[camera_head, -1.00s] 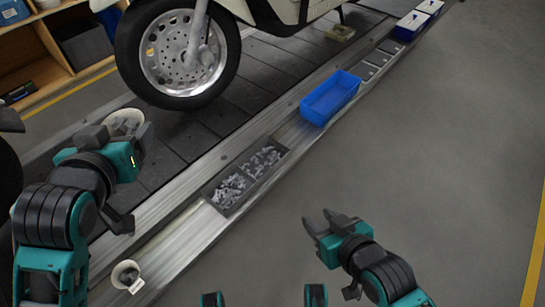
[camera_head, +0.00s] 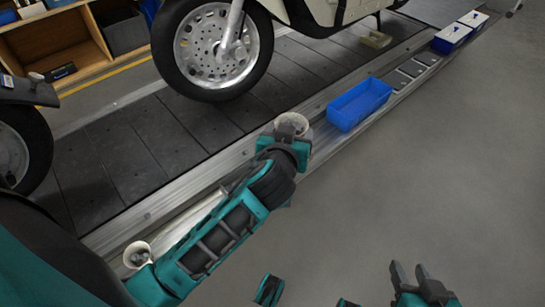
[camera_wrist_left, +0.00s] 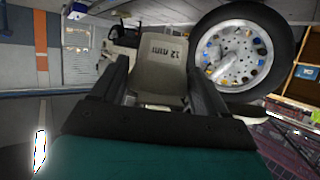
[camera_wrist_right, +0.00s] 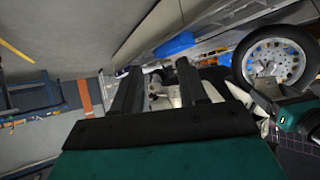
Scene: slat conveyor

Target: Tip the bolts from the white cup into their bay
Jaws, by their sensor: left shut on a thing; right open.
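My left gripper (camera_head: 285,142) is shut on a white cup (camera_head: 291,121) above the conveyor's metal edge rail. The cup's mouth faces up and grey contents show inside. In the left wrist view the same cup (camera_wrist_left: 162,72) sits between the fingers, with "12 mm" printed on its side. The bay with bolts is hidden behind my left arm in the head view. A second white cup (camera_head: 136,254) with grey contents stands near the rail at lower left. My right gripper (camera_head: 409,272) is open and empty at the lower right, over the floor.
A blue bin (camera_head: 345,116) sits on the rail just right of the held cup. Empty slots (camera_head: 412,69) and blue boxes with white lids (camera_head: 452,38) lie farther along. A scooter wheel (camera_head: 216,47) stands on the slats behind. The grey floor at right is clear.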

